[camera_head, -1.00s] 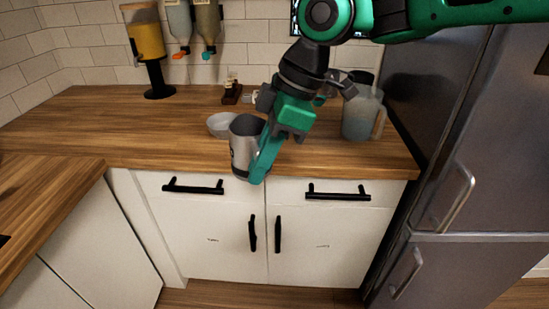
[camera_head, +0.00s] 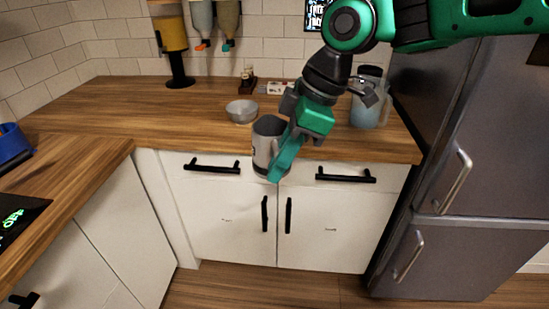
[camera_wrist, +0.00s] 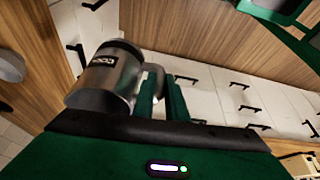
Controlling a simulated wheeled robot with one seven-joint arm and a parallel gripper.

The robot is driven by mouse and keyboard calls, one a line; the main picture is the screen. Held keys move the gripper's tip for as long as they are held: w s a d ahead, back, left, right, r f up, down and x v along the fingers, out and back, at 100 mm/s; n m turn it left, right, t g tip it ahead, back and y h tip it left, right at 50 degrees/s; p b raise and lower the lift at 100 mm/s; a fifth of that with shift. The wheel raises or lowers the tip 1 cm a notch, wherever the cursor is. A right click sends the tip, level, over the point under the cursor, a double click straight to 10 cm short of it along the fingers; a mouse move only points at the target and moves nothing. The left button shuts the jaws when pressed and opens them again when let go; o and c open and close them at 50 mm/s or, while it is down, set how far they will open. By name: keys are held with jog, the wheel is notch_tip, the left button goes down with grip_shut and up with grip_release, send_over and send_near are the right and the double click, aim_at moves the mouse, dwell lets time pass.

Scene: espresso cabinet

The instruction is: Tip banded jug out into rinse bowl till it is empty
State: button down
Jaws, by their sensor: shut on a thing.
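The banded jug (camera_head: 264,148) is a grey metal jug with a dark band, held almost upright in front of the counter's front edge. The wrist view shows it close up, with the band and white lettering on its side (camera_wrist: 107,62). My gripper (camera_head: 279,165) is shut on the jug at its right side; its green fingers (camera_wrist: 160,95) show beside the jug in the wrist view. The rinse bowl (camera_head: 241,115), small and grey, stands on the counter behind and left of the jug, apart from it. The jug's contents cannot be seen.
A clear pitcher (camera_head: 367,110) stands at the counter's right, behind my arm, near the fridge (camera_head: 450,150).

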jog(key=w+d+f+m+t+h, duration=0.1)
jog(key=w+d+f+m, duration=0.5)
jog(key=d+f, duration=0.4)
jog(key=w+d+f+m+t+h, duration=0.2)
jog(key=w+d+f+m, duration=0.4)
jog(key=d+f, duration=0.5)
jog(key=w+d+f+m+t+h, duration=0.1)
jog(key=w+d+f+m, duration=0.5)
jog(key=w+d+f, duration=0.2)
notch_tip(320, 180, down, 5)
jog(key=shift+d+r+m+t+h, duration=0.2)
jog(key=shift+d+m+t+h, duration=0.15)
jog(key=shift+d, duration=0.9)
